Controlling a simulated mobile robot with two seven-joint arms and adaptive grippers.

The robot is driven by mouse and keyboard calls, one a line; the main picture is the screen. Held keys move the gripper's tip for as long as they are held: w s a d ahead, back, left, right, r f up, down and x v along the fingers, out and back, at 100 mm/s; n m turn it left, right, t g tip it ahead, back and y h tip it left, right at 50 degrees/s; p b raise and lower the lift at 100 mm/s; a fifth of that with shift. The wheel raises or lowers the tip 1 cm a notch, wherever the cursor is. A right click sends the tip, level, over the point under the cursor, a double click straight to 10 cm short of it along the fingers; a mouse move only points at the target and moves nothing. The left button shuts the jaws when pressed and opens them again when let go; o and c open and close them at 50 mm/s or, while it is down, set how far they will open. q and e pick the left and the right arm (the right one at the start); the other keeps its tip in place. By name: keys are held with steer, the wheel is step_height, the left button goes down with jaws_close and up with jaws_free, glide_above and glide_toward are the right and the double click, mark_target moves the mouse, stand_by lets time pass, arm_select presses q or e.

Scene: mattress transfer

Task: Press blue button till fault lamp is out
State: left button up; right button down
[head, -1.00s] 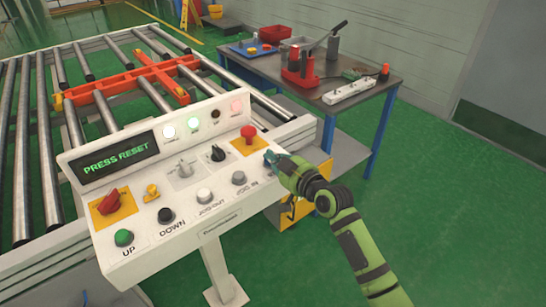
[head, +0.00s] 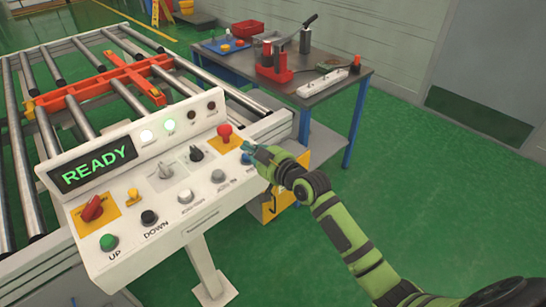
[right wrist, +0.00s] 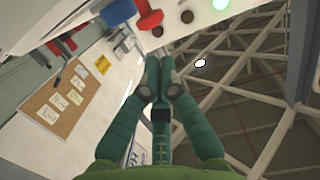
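The blue button (head: 247,158) is at the right end of the white control panel (head: 130,258), below the red mushroom button. It also shows at the top of the right wrist view (right wrist: 118,12). My right gripper (head: 251,149) is just above it, with its fingertips (right wrist: 159,65) together, empty and apart from the button in the wrist view. The rightmost lamp (head: 211,105), where the red fault light was, is dark. The display (head: 95,166) reads READY in green. My left gripper is not in view.
A white lamp (head: 146,136) and a green lamp (head: 169,125) are lit; another lamp (head: 191,115) is dark. The red mushroom button (head: 224,133) stands close to my right gripper. A roller conveyor (head: 85,125) lies behind the panel, and a workbench (head: 330,98) stands beyond.

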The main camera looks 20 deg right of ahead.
steer(key=f+b+v, duration=0.1)
steer(key=v, duration=0.8)
steer(key=shift+s+r, duration=0.3)
steer(key=shift+r, duration=0.05)
steer(key=s+d+f+m+g+h, duration=0.1)
steer(key=d+f+g+h, duration=0.1)
steer(key=f, duration=0.8)
steer(key=d+f+m+g+h, duration=0.1)
steer(key=d+f+m, duration=0.1)
steer(key=f, duration=0.8)
steer(key=s+f+g+h, duration=0.1)
steer(key=s+f+g, duration=0.1)
steer(key=s+f, duration=0.45)
steer(key=s+f+g+h, duration=0.1)
steer(key=s+f+g, duration=0.15)
steer(key=f, duration=0.75)
steer(key=s+a+f+g, duration=0.1)
steer(key=s+f, duration=0.5)
steer(key=s, duration=0.6)
steer(key=s+a+f+g, duration=0.1)
steer(key=s+f+g, duration=0.2)
steer(key=s+f, duration=0.4)
steer(key=s+a+f+g, duration=0.1)
steer(key=s+f+g, duration=0.2)
steer(key=s+f, duration=0.4)
steer(key=s, duration=0.9)
steer(key=shift+s+f+n, duration=0.25)
steer(key=shift+s+n, duration=0.05)
steer(key=shift+s, duration=0.1)
